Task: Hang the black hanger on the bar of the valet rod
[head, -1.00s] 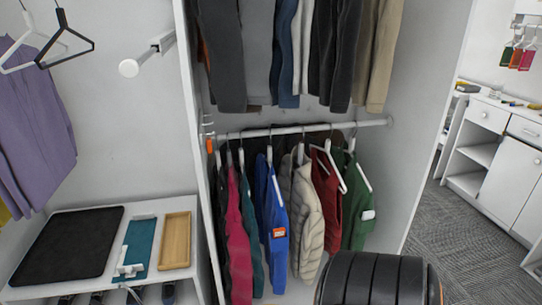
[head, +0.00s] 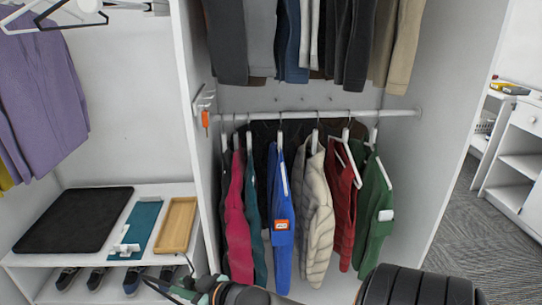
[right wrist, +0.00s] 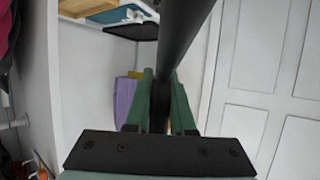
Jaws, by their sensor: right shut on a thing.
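The black hanger (head: 72,26) is at the top left of the head view, beside a white hanger; its top is cut off by the frame. The valet rod (head: 152,8) shows only in part at the top edge, right of the hanger, apart from it. The pole's full shape is not clear. My left gripper is out of view.
A purple garment (head: 38,100) hangs at the left. Below, a shelf holds a black mat (head: 72,218), a teal mat (head: 136,226) and a wooden tray (head: 176,226). Shoes stand underneath. A white panel (head: 192,130) separates this bay from the closet rail (head: 300,115) with several garments.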

